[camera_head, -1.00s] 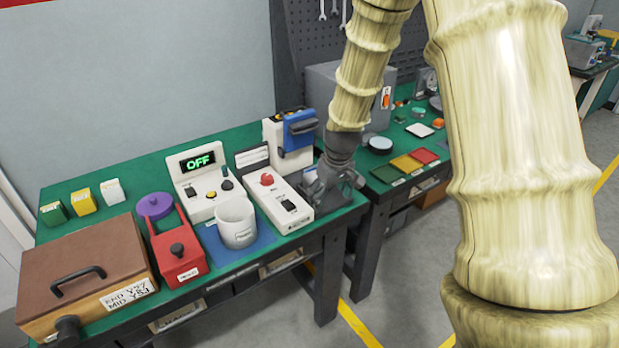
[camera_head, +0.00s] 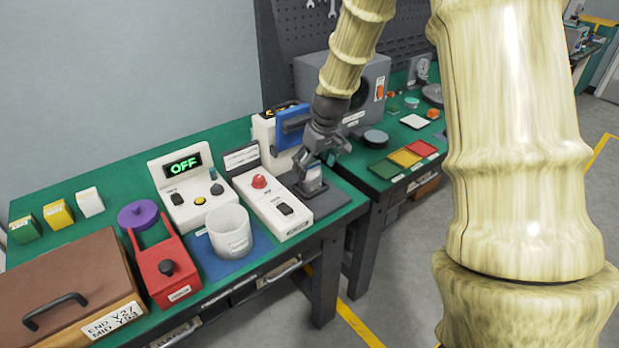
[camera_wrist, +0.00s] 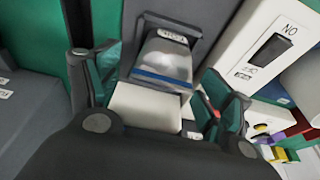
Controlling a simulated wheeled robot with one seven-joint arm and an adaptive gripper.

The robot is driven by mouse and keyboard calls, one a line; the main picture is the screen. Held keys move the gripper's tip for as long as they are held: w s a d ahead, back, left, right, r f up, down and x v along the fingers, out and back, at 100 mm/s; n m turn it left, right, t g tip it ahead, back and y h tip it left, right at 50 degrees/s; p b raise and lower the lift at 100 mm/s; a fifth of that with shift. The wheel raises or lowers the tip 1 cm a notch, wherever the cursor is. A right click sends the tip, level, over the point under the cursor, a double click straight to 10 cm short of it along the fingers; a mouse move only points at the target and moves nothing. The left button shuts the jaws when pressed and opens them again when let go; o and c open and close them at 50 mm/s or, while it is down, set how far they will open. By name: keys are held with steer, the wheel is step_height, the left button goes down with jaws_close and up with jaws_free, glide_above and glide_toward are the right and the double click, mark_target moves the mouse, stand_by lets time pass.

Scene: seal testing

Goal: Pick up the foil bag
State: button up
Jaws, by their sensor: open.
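The foil bag (camera_wrist: 165,62) is silvery, with a blue stripe and a small label. In the wrist view it lies between the spread fingers of my gripper (camera_wrist: 162,88), beyond a pale block (camera_wrist: 143,108). In the head view the bag (camera_head: 312,178) is small, on a dark grey pad (camera_head: 335,199) at the bench's right end. My gripper (camera_head: 322,155) is open just above it, partly covering it. I cannot tell whether a finger touches the bag.
A white device with a red knob (camera_head: 259,182) stands close left of the bag. A white-and-blue machine (camera_head: 290,127) is just behind. A white cup (camera_head: 230,232), red tool (camera_head: 166,268) and brown box (camera_head: 70,285) stand farther left. A second bench is at right.

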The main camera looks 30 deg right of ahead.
steer(key=shift+w+a+p+x, duration=0.15)
steer(key=shift+w+p+x, duration=0.05)
steer(key=shift+x, duration=1.1)
steer(key=shift+w+a+p+x, duration=0.1)
steer(key=shift+w+p+x, duration=0.1)
steer(key=shift+x, duration=1.15)
steer(key=shift+r, duration=0.15)
steer(key=c, duration=1.1)
